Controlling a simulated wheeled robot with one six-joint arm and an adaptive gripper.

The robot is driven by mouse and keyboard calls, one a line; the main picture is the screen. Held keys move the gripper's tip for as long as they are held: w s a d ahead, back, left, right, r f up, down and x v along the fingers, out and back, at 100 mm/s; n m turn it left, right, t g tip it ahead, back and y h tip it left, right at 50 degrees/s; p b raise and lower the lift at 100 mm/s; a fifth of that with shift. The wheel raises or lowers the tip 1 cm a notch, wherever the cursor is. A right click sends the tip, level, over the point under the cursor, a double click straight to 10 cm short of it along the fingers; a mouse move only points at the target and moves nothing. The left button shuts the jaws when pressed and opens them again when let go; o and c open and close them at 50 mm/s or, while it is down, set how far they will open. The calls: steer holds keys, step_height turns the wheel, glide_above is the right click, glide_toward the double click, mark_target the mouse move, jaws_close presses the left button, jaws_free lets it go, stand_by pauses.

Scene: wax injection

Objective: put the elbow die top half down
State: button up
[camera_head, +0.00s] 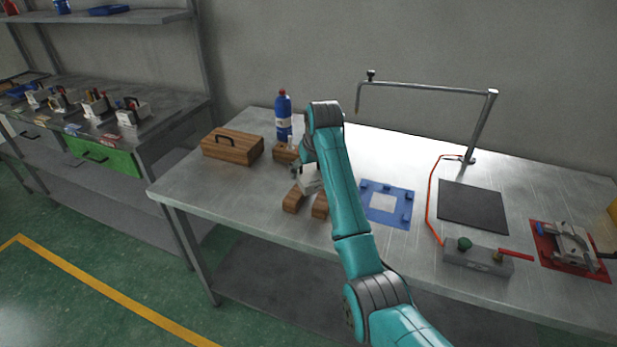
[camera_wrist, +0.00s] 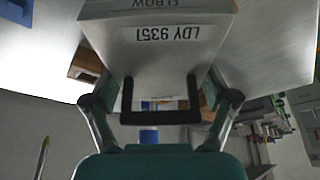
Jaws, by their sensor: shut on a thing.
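The elbow die top half (camera_wrist: 165,45) is a pale grey block with a black handle and a label reading "ELBOW" and "LDY 9351" in the wrist view. My gripper (camera_wrist: 160,98) is shut on it, with a finger on each side near the handle. In the head view the die half (camera_head: 311,183) shows partly, behind my arm, at two wooden blocks (camera_head: 293,198). My forearm hides part of it. I cannot tell whether it touches the blocks or hangs just above them.
A blue mat (camera_head: 372,208) with corner stops lies right of the blocks. A wooden box (camera_head: 232,147), a smaller wooden block (camera_head: 284,154) and a blue bottle (camera_head: 283,118) stand behind left. A black pad (camera_head: 472,205), a grey control box (camera_head: 478,260) and a clamp on a red plate (camera_head: 570,245) lie right.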

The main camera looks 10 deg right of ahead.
mark_target(314, 179)
steer(key=shift+f, duration=1.3)
steer(key=shift+f, duration=0.6)
steer(key=o, duration=1.6)
steer(key=shift+r, duration=0.4)
steer(key=v, duration=1.2)
steer(key=shift+r, duration=0.15)
steer(key=shift+s, duration=0.15)
